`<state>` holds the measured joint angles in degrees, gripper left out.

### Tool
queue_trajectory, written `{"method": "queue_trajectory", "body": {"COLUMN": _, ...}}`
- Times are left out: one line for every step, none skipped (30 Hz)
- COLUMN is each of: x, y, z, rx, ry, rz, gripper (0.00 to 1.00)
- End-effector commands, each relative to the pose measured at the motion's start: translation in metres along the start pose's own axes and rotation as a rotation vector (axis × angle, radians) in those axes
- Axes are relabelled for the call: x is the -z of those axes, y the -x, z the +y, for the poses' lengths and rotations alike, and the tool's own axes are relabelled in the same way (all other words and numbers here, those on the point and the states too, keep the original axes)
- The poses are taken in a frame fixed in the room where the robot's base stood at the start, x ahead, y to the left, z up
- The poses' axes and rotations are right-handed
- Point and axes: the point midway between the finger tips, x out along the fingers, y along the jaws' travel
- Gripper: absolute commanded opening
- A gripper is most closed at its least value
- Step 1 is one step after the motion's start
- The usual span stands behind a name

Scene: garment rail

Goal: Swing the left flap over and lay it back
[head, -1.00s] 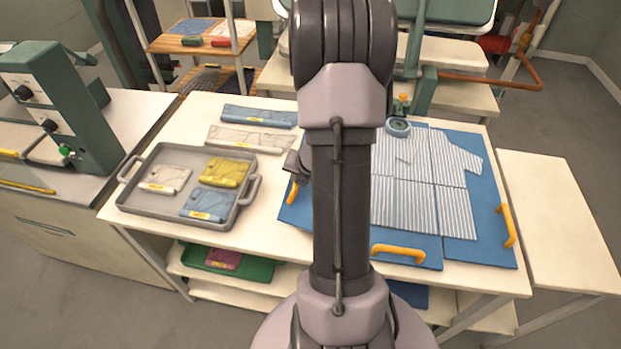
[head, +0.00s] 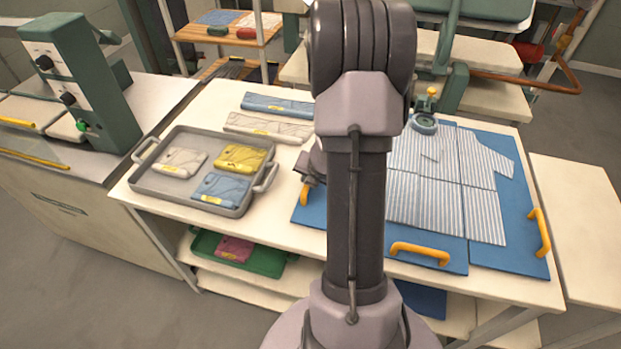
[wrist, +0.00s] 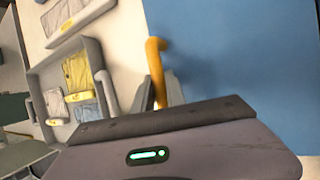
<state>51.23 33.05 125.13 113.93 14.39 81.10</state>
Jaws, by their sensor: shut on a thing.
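The blue folding board lies flat on the white table, with a striped short-sleeved shirt (head: 437,185) spread on it. Its left flap (head: 311,215) has a yellow handle (head: 304,194) at its outer edge. My gripper (head: 311,174) is at that handle, and my arm hides much of the flap and the shirt's left side. In the wrist view my gripper (wrist: 160,92) is shut on the yellow handle (wrist: 156,62), with the bare blue left flap (wrist: 235,60) to the right. The middle panel's handle (head: 420,252) and right flap's handle (head: 539,232) are also yellow.
A grey tray (head: 145,180) with folded garments stands left of the board. Two flat folded garments, blue (head: 277,104) and beige (head: 267,128), lie behind. A round blue-grey object (head: 424,123) sits at the shirt's collar. A green machine (head: 75,75) stands far left.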

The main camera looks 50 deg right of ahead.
Motion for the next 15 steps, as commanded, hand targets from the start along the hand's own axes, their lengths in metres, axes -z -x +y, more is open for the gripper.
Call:
{"method": "queue_trajectory", "body": {"x": 0.0018, "y": -0.0009, "z": 0.0, "rx": 0.0, "ry": 0.002, "rz": 0.004, "gripper": 0.0}}
{"method": "queue_trajectory", "body": {"x": 0.0019, "y": -0.0009, "z": -0.0001, "rx": 0.0, "ry": 0.002, "rz": 0.004, "gripper": 0.0}}
{"method": "queue_trajectory", "body": {"x": 0.002, "y": -0.001, "z": -0.0001, "rx": 0.0, "ry": 0.002, "rz": 0.004, "gripper": 0.0}}
{"method": "queue_trajectory", "body": {"x": 0.002, "y": -0.001, "z": -0.0002, "rx": 0.0, "ry": 0.002, "rz": 0.004, "gripper": 0.0}}
{"method": "queue_trajectory", "body": {"x": 0.0021, "y": -0.001, "z": -0.0002, "rx": 0.0, "ry": 0.002, "rz": 0.004, "gripper": 0.0}}
{"method": "queue_trajectory", "body": {"x": 0.0022, "y": -0.001, "z": -0.0003, "rx": 0.0, "ry": 0.002, "rz": 0.004, "gripper": 0.22}}
{"method": "queue_trajectory", "body": {"x": 0.0021, "y": -0.001, "z": -0.0003, "rx": 0.0, "ry": 0.002, "rz": 0.004, "gripper": 0.28}}
{"method": "queue_trajectory", "body": {"x": 0.002, "y": -0.001, "z": -0.0004, "rx": 0.001, "ry": 0.001, "rz": 0.004, "gripper": 0.34}}
{"method": "queue_trajectory", "body": {"x": 0.0019, "y": -0.0009, "z": -0.0005, "rx": 0.001, "ry": 0.001, "rz": 0.004, "gripper": 0.38}}
{"method": "queue_trajectory", "body": {"x": 0.0018, "y": -0.0009, "z": -0.0006, "rx": 0.001, "ry": 0.001, "rz": 0.004, "gripper": 0.38}}
{"method": "queue_trajectory", "body": {"x": 0.0018, "y": -0.0009, "z": -0.0007, "rx": 0.001, "ry": 0.001, "rz": 0.004, "gripper": 0.38}}
{"method": "queue_trajectory", "body": {"x": 0.0018, "y": -0.0009, "z": -0.0009, "rx": 0.002, "ry": 0.001, "rz": 0.004, "gripper": 0.38}}
{"method": "queue_trajectory", "body": {"x": 0.0018, "y": -0.0009, "z": -0.001, "rx": 0.002, "ry": 0.001, "rz": 0.004, "gripper": 0.38}}
{"method": "queue_trajectory", "body": {"x": 0.0018, "y": -0.0009, "z": -0.0011, "rx": 0.002, "ry": 0.001, "rz": 0.004, "gripper": 0.38}}
{"method": "queue_trajectory", "body": {"x": 0.0017, "y": -0.0008, "z": -0.0013, "rx": 0.002, "ry": 0.001, "rz": 0.004, "gripper": 0.38}}
